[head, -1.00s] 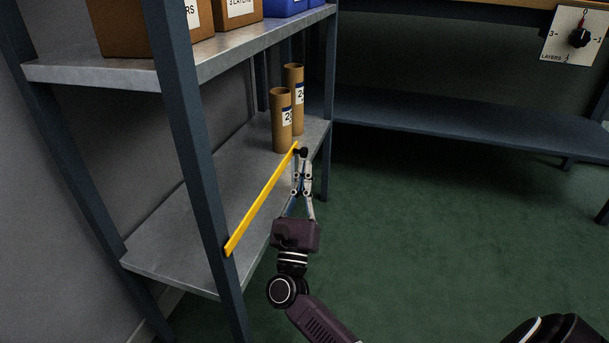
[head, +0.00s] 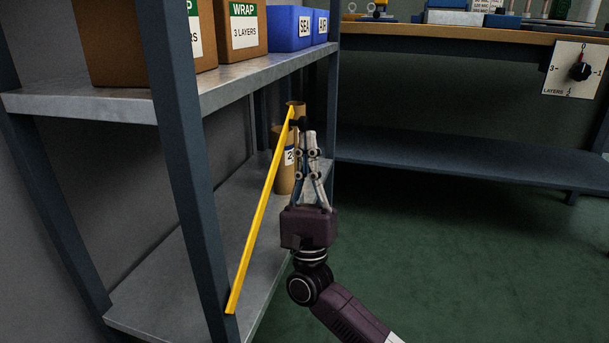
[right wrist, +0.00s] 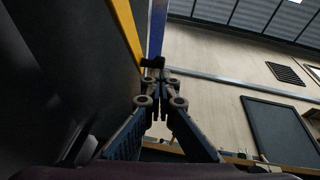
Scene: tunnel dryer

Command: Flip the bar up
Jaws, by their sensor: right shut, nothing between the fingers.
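The yellow bar (head: 262,210) slants steeply up across the open front of the shelf rack. Its lower end is at the rack's near post (head: 195,170), and its upper end is near the cardboard tubes. My right gripper (head: 306,130) is shut and empty, with its fingertips close beside and just below the bar's upper end. I cannot tell whether they touch it. In the right wrist view the bar (right wrist: 126,32) runs down toward the fingertips (right wrist: 153,65) from the upper left. My left gripper is not in view.
Two cardboard tubes (head: 284,178) stand on the lower shelf (head: 190,240) behind the bar. The upper shelf (head: 95,103) holds brown boxes (head: 240,25) and blue bins (head: 289,28). A workbench (head: 440,35) stands at the back right. Green floor at right is clear.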

